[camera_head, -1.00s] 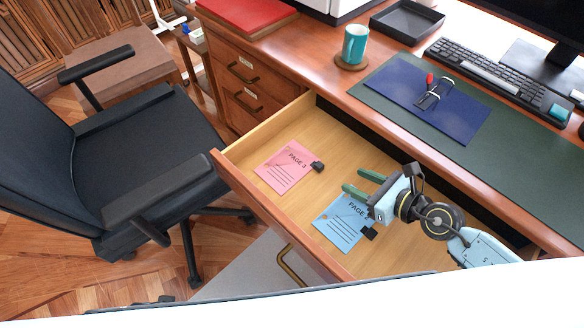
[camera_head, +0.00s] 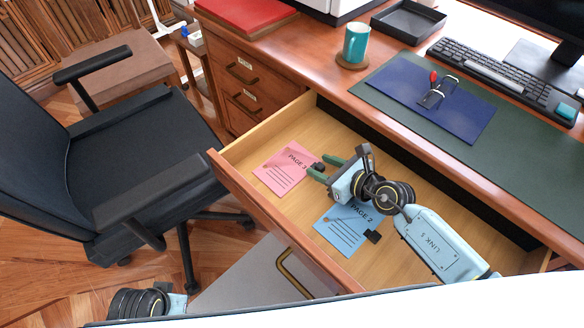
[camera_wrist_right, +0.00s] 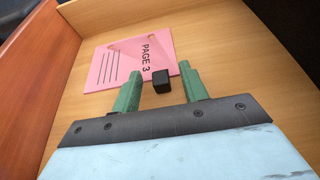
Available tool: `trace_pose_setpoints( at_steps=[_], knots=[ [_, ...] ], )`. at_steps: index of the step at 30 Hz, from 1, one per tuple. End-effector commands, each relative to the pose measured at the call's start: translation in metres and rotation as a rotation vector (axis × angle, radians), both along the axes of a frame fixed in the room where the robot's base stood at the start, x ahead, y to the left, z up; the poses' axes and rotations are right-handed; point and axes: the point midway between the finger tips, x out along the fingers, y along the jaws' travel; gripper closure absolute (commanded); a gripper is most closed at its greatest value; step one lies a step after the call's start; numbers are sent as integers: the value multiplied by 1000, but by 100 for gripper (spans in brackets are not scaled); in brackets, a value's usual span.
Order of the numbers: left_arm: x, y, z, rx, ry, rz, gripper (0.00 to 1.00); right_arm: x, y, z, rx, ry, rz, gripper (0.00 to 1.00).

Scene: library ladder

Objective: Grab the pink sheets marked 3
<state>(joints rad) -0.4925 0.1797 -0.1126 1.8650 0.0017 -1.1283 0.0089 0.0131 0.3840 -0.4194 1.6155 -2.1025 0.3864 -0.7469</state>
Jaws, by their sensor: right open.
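The pink sheets (camera_head: 284,170) marked "PAGE 3" lie flat in the open drawer, with a black clip (camera_head: 318,167) at their right edge. My right gripper (camera_head: 324,168) is open, with its green fingertips beside the clip. In the right wrist view the pink sheets (camera_wrist_right: 128,60) lie beyond the fingers, and the black clip (camera_wrist_right: 161,82) shows between and just ahead of the open right gripper (camera_wrist_right: 158,82). I cannot tell whether the fingers touch it. Part of my left arm shows at the bottom left of the head view; its jaws cannot be made out.
Blue sheets (camera_head: 343,229) marked "PAGE 2" with a black clip (camera_head: 373,237) lie in the same drawer, below my right arm. The drawer's front wall (camera_head: 262,222) rises at the left. A black chair (camera_head: 135,150) stands outside. The desk holds a teal mug (camera_head: 356,42) and a blue folder (camera_head: 425,100).

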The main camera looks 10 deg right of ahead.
Motion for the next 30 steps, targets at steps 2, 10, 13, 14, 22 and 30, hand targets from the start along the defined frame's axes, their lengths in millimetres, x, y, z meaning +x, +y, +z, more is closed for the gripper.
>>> trace_pose_setpoints(
  at_steps=[2,10,13,14,22,30],
  knots=[
    [0,0,1,-1,0,0,64,0,0,0,-1,1,0,56],
    [0,0,1,0,0,0,64,0,0,0,0,0,0,73],
    [0,0,1,0,0,0,64,0,0,0,0,0,0,86],
    [0,0,1,0,0,0,64,0,0,0,0,0,0,90],
    [0,-1,0,-1,0,0,64,0,0,0,0,0,0,100],
    [0,0,1,-2,-7,-1,64,0,0,5,1,-1,0,100]
  ],
)
